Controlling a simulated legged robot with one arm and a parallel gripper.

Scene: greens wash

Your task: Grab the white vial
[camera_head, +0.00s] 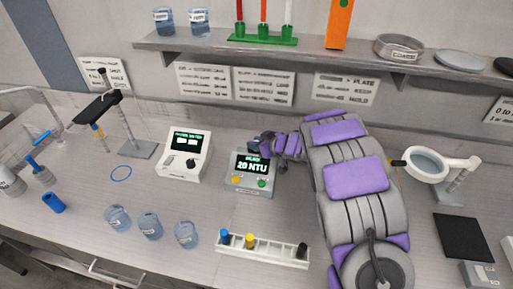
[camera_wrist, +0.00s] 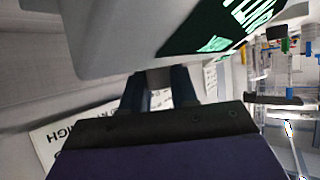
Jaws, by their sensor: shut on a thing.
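My gripper (camera_head: 262,143) is at the top back edge of the small meter (camera_head: 240,184), whose screen reads 20 NTU. In the wrist view, the two dark fingers (camera_wrist: 158,92) are close together just under the meter's pale body (camera_wrist: 110,35). The fingers are shut with a narrow pale strip between them, which fits the white vial, though most of it is hidden. No other white vial shows plainly on the bench. The vial rack (camera_head: 275,250) at the front holds vials with blue, yellow and black caps.
A second white device (camera_head: 184,154) stands left of the meter. Several glass beakers (camera_head: 150,227) stand at the front left. A ring magnifier (camera_head: 427,164) stands to the right of my arm. A shelf (camera_head: 220,42) runs above. The bench between meter and rack is clear.

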